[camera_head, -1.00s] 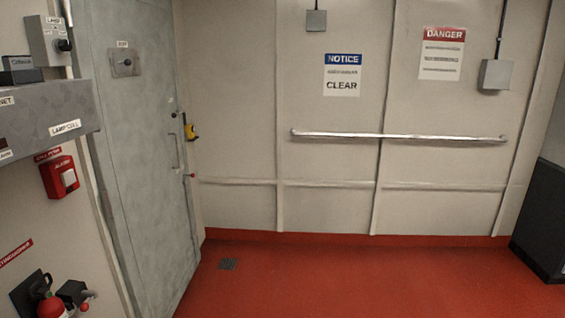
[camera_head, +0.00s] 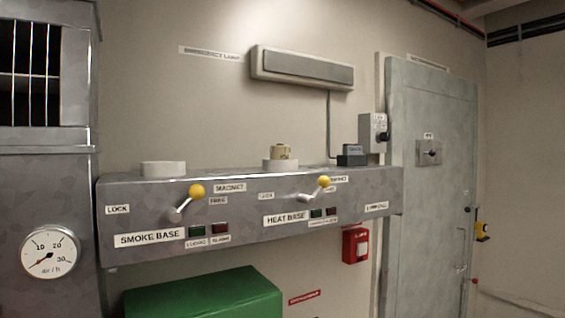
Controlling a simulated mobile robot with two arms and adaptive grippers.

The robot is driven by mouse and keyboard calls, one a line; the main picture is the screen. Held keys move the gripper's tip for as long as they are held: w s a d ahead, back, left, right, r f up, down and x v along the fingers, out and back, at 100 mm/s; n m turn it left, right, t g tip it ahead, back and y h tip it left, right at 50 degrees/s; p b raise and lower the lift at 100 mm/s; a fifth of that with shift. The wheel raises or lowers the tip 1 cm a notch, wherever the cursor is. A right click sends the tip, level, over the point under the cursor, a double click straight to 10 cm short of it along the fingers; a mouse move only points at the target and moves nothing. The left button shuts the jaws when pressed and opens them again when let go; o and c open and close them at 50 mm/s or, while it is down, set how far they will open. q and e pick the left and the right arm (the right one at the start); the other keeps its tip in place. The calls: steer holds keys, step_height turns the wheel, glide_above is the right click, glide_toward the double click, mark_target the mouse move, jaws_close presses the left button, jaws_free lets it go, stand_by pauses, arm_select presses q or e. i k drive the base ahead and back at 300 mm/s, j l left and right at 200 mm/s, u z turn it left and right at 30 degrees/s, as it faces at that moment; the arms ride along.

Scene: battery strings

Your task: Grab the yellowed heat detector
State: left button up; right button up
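A yellowed detector (camera_head: 281,152), small and round, sits on a white round base (camera_head: 280,165) on top of the grey metal shelf. The label HEAT BASE (camera_head: 286,218) is on the shelf front below it, with a yellow-knobbed lever (camera_head: 323,182) beside it. A second white round base (camera_head: 163,168) sits bare further left, above the label SMOKE BASE (camera_head: 149,239) and another yellow-knobbed lever (camera_head: 196,191). Neither of my grippers shows in this view.
The grey shelf (camera_head: 250,237) juts from the wall. A green box (camera_head: 205,295) stands below it. A dark small block (camera_head: 351,155) sits at its right end. A grey cabinet with a gauge (camera_head: 49,251) is at left, a grey door (camera_head: 430,210) at right.

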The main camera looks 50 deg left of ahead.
mark_target(278, 151)
steer(key=u, duration=1.7)
